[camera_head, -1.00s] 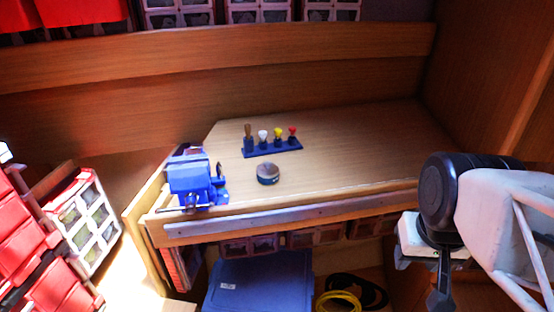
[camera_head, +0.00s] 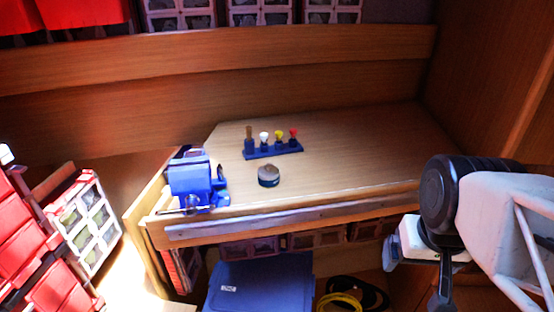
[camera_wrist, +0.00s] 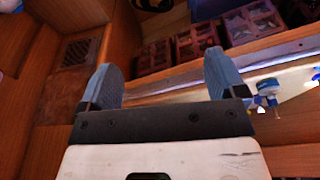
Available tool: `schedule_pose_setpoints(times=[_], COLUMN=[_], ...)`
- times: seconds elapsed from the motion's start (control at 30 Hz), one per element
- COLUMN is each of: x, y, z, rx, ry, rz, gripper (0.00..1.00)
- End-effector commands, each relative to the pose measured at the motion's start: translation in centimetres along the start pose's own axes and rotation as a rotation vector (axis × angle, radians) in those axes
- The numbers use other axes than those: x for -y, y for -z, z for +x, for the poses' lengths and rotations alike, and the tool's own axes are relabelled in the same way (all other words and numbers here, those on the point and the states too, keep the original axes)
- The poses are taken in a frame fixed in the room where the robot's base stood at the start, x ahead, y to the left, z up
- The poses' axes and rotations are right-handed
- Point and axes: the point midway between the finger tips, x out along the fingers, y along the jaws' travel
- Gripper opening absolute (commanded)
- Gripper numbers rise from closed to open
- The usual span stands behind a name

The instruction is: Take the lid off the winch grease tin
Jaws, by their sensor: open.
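The winch grease tin (camera_head: 268,181) is a small, round, dark blue tin on the wooden bench top, right of the vise. Its lid (camera_head: 268,168) is brownish-grey and sits on top of it. My gripper (camera_wrist: 163,82) shows in the wrist view with two blue-grey fingers spread apart and nothing between them. It is below and in front of the bench edge, away from the tin. In the head view my arm is at the lower right, and the fingertips cannot be made out there.
A blue vise (camera_head: 196,182) is clamped at the bench's left end. A blue rack (camera_head: 273,150) with several coloured-top tools stands behind the tin. The bench's right side is clear. A blue box (camera_head: 258,284) and coiled lines (camera_head: 340,300) lie below.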

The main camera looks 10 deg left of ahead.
Motion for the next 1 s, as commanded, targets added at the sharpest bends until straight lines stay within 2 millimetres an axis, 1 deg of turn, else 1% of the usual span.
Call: schedule_pose_setpoints(times=[0.27,0.37,0.47,0.57,0.67,0.87,1.0], x=[0.1,0.5,1.1,1.9,3.1,6.2,8.7], y=[0.4,1.2,2.6,4.5,6.9,12.0,15.4], z=[-0.1,-0.3,-0.4,-0.7,-0.9,-1.1,-0.8], rx=[0.002,0.006,0.015,0.027,0.043,0.081,0.112], ry=[0.002,0.006,0.012,0.021,0.03,0.04,0.04], rz=[0.014,0.045,0.099,0.178,0.277,0.495,0.647], gripper=[0.9,0.9,0.9,0.9,0.9,0.9,0.9])
